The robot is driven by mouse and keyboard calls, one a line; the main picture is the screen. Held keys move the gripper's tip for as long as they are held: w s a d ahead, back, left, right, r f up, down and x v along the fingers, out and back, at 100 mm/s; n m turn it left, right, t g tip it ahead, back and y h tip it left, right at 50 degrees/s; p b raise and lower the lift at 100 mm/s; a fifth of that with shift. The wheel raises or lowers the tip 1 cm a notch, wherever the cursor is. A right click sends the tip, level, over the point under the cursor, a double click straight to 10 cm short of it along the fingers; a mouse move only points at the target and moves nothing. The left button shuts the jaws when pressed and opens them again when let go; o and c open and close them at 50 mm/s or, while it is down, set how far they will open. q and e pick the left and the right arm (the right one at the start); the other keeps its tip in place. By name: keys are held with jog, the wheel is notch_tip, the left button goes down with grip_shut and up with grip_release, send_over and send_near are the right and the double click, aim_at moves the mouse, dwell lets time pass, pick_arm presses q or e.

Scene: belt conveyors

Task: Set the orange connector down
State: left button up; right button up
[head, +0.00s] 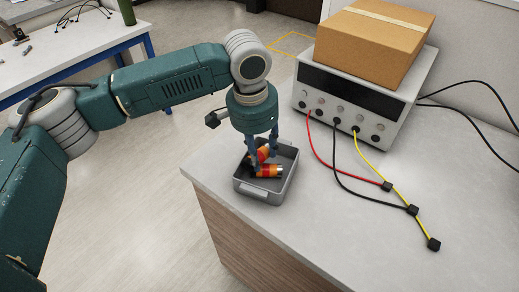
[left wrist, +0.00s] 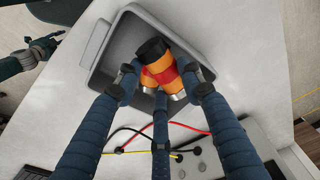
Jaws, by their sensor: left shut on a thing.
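My left gripper (head: 262,153) points down into a small grey tray (head: 265,196) on the bench. Its blue fingers (left wrist: 164,82) are shut on an orange connector (left wrist: 160,76) with a black end and a red band. The connector is low inside the tray; whether it touches the floor is unclear. A second orange connector (head: 268,171) with a silver end lies in the tray, close against the held one. The fingers hide part of both. In the left wrist view, my right gripper (left wrist: 45,44) shows small at the left edge, away from the tray.
A white power supply (head: 352,100) with a cardboard box (head: 372,42) on top stands behind the tray. Red, black and yellow leads (head: 385,186) lie on the bench to the right. The bench's near right is clear. The tray sits near the bench's left edge.

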pick_arm(q)
jog(key=shift+f, duration=0.2)
jog(key=o, duration=1.3)
jog(key=shift+r, duration=0.15)
jog(key=r, duration=0.4)
jog(key=r+b, duration=0.1)
jog(key=r, duration=0.3)
jog(key=s+a+r+b, duration=0.1)
jog(key=r, duration=0.3)
jog(key=shift+r, duration=0.1)
jog(key=shift+s, duration=0.1)
